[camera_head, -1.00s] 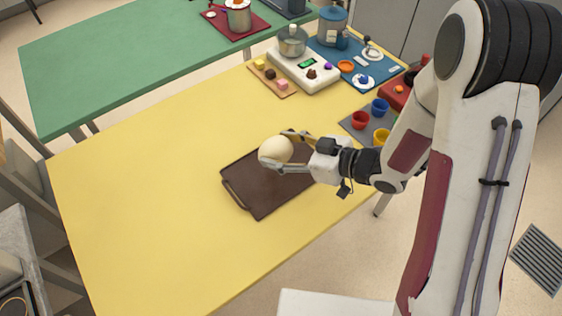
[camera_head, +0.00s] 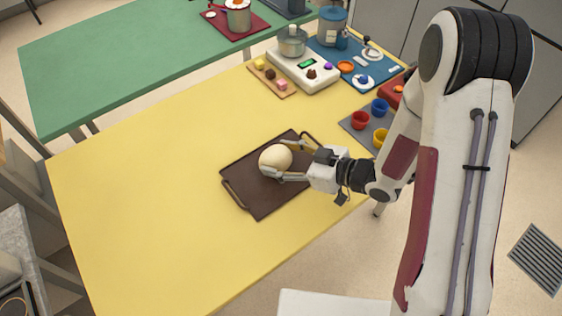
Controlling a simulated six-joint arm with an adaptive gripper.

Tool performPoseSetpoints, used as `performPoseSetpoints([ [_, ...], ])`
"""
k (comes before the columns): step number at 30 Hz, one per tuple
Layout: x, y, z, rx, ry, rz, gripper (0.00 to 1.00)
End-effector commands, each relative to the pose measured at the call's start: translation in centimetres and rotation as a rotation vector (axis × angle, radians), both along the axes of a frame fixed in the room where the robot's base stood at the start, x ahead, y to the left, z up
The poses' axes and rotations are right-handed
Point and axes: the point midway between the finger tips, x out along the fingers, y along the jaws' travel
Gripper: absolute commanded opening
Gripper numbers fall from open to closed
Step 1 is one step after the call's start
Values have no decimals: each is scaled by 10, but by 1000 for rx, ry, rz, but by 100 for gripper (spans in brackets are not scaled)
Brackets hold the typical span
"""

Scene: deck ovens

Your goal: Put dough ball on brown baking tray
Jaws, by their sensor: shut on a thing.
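The dough ball (camera_head: 275,157) is pale, cream-coloured and round. My gripper (camera_head: 287,160) is shut on it, with one finger on its far side and one on its near side. The brown baking tray (camera_head: 262,201) lies flat on the yellow table, with a handle at its left end and another at its far right. The ball is over the middle of the tray in the head view. I cannot tell whether it touches the tray. My gripper hides part of the tray's right side.
The yellow table (camera_head: 130,210) is clear to the left and front. At the back stand a white scale (camera_head: 303,70) with a pot, a small wooden board (camera_head: 272,80) and a blue mat (camera_head: 385,70). A grey mat with coloured cups (camera_head: 360,119) lies right of the tray.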

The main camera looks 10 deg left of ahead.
Motion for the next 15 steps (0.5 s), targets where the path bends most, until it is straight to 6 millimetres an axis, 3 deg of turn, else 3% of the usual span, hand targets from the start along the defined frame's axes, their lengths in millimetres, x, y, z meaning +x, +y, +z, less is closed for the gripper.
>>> performPoseSetpoints([
  [6, 0, 0, -17, -1, 1, 0, 31],
  [15, 0, 0, -22, 0, 0, 0, 31],
])
